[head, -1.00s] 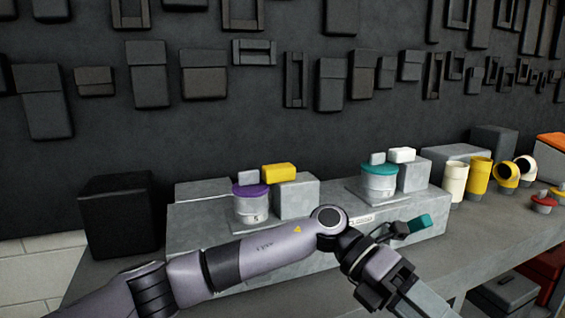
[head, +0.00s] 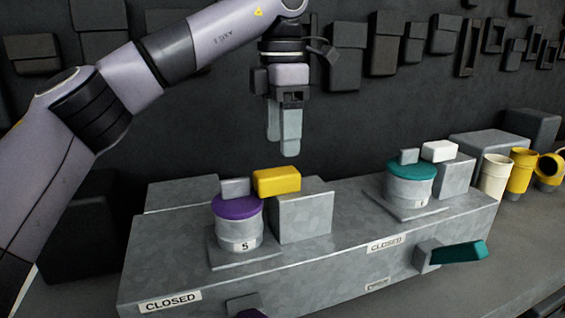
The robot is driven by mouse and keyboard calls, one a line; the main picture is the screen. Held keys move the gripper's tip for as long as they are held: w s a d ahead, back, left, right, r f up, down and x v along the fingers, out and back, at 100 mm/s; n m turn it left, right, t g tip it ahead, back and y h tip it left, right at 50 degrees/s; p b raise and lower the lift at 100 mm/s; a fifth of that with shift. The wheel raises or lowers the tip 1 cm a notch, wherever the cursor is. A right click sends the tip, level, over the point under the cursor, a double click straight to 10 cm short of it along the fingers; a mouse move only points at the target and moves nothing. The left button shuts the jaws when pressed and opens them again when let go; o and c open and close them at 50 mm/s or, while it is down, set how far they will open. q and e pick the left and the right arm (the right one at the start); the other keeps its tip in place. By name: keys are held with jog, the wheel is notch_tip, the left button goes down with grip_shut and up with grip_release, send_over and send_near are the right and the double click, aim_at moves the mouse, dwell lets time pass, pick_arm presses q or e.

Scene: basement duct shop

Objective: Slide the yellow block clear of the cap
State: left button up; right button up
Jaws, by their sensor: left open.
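The yellow block (head: 277,181) lies on top of a grey metal block (head: 306,217). Its left end reaches over the right edge of the purple cap (head: 237,207), beside the cap's grey knob (head: 235,187). The cap sits on a grey canister (head: 239,233) marked 5. My left gripper (head: 282,150) points down, open and empty, above the yellow block with a gap between; its fingers overlap in this view. My right gripper is not in view.
To the right, a teal cap (head: 411,170) with a white block (head: 439,151) beside its knob shows a similar setup. A teal lever (head: 458,252) sticks out from the bench box's front, which bears CLOSED labels (head: 170,301). Yellow pipes (head: 522,170) stand at the far right.

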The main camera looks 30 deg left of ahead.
aim_at(281, 171)
pick_arm(q)
jog(key=shift+f, duration=0.45)
jog(key=shift+s+f+b, duration=0.1)
jog(key=shift+f+b, duration=0.2)
jog(key=shift+f, duration=2.7)
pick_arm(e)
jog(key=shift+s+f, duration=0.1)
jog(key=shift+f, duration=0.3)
